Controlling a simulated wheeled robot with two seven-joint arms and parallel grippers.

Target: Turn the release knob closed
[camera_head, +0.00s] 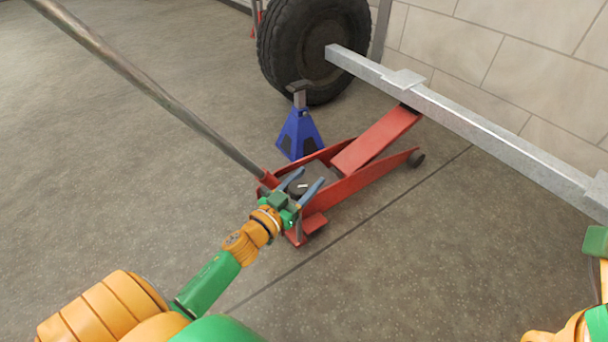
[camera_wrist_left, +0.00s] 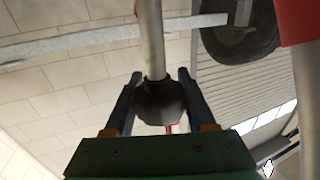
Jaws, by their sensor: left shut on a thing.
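The red floor jack (camera_head: 360,190) stands on the floor, its lifting arm raised under a grey metal beam (camera_head: 470,115). Its long handle (camera_head: 150,90) slants up to the left. My left gripper (camera_head: 305,181) is over the rear of the jack, beside the handle base. In the left wrist view, its two dark fingers (camera_wrist_left: 158,88) are on either side of a dark knob (camera_wrist_left: 160,103), with a pale rod running up from it. The gripper is shut on this knob. The knob's turn position cannot be read. Only part of my right arm shows, at the right edge.
A blue jack stand (camera_head: 299,135) stands close behind the jack. A large tyre (camera_head: 290,50) is at the back by the block wall (camera_head: 550,60). The handle crosses the upper left. The floor on the left and in front is clear.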

